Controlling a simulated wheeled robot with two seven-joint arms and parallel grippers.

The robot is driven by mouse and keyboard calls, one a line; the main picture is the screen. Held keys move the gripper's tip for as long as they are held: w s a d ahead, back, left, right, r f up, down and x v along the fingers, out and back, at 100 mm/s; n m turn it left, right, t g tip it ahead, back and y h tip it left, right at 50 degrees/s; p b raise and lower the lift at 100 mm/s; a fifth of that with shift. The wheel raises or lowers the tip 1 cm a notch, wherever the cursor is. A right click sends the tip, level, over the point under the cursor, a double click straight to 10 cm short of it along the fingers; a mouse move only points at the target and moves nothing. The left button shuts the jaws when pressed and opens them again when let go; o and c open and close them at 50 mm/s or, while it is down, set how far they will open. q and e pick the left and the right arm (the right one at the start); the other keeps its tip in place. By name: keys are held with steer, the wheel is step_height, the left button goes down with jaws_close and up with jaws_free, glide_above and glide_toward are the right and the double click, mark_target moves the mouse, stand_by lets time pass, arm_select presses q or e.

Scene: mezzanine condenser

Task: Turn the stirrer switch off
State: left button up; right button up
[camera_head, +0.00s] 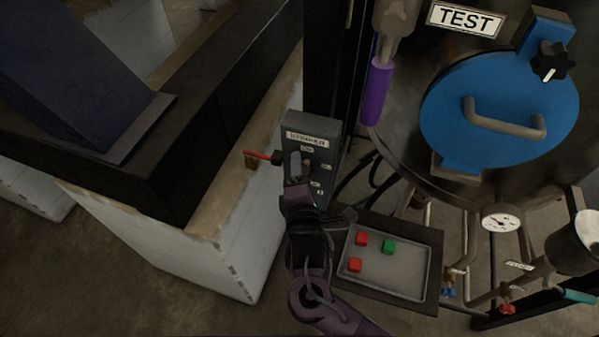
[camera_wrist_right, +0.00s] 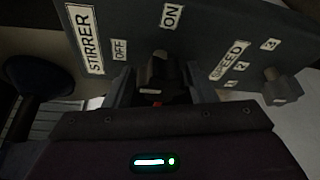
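The grey stirrer box (camera_head: 325,132) stands at the middle of the head view, labelled STIRRER. In the right wrist view its panel (camera_wrist_right: 205,42) carries OFF and ON labels, and a dark stirrer switch (camera_wrist_right: 158,72) stands out below and between them. I cannot tell which setting the switch is at. My right gripper (camera_head: 297,165) is in front of the panel in the head view and hides part of it. In the right wrist view the right gripper's fingers (camera_wrist_right: 163,92) are apart, one either side of the switch; contact is unclear. My left gripper is out of view.
A speed knob (camera_wrist_right: 281,88) sits right of the switch. A red lever (camera_head: 257,155) sticks out left of the box. Below right is a tray (camera_head: 400,291) with red and green cubes. A vessel with a blue hatch (camera_head: 470,90) stands at the right.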

steer(key=shift+o, duration=1)
steer(key=shift+f, duration=0.1)
steer(key=shift+s, duration=0.2)
steer(key=s+b, duration=0.2)
steer(key=s, duration=0.5)
steer(key=shift+d+r, duration=0.2)
steer(key=shift+r, duration=0.2)
steer(key=shift+s, duration=0.15)
